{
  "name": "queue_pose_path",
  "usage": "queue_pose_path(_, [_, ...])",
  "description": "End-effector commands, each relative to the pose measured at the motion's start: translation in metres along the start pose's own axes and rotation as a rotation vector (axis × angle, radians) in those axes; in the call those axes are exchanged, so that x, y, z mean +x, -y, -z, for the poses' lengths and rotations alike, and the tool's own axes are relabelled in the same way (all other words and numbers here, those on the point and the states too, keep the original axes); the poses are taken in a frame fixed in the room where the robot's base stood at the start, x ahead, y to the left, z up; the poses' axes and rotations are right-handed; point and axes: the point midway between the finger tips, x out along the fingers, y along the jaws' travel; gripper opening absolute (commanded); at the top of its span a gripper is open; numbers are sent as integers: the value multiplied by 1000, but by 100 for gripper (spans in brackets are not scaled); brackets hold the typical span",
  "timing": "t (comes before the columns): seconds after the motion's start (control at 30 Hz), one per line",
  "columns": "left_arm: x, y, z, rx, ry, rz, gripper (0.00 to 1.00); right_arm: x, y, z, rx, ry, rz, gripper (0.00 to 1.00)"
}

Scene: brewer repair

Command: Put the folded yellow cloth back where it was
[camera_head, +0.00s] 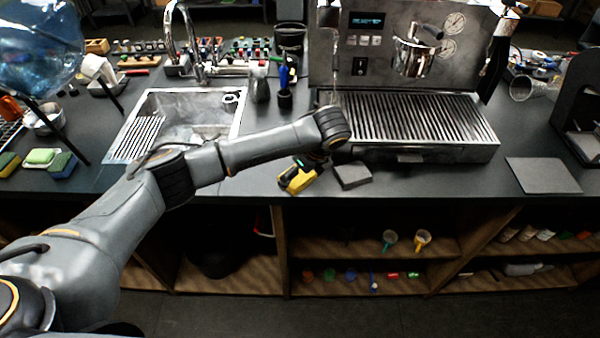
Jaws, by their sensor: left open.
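A folded yellow cloth (301,181) shows as a small yellow shape near the front edge of the dark counter, left of a dark grey block. My left arm reaches in from the left across the counter. My left gripper (298,170) points down at the cloth and is open. Its dark fingers partly cover the cloth, and I cannot tell whether they touch it. My right gripper is not in view.
The dark grey block (352,175) lies just right of the cloth. The espresso machine (410,120) stands behind it. A sink (190,112) is at the left, with sponges (42,156) further left. A flat grey mat (543,175) lies at the right. Open shelves are below.

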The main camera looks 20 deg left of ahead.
Motion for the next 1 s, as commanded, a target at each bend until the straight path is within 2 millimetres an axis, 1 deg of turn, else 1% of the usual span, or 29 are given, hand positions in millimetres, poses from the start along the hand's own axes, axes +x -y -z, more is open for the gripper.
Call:
queue_pose_path(0.17, [-26,2,0,0,0,6,100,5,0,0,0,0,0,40])
queue_pose_path(0.4, [-78,2,1,1,-1,7,100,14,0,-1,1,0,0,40])
queue_pose_path(0.47, [-89,2,0,0,0,6,100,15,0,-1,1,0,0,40])
queue_pose_path(0.5, [-98,2,-1,-1,2,6,100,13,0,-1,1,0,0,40])
queue_pose_path(0.6, [-111,1,-1,0,1,4,100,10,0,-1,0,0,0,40])
queue_pose_path(0.77, [-120,0,-1,-1,1,0,100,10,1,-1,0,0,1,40])
queue_pose_path(1.0, [-120,0,0,0,0,0,100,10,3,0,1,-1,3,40])
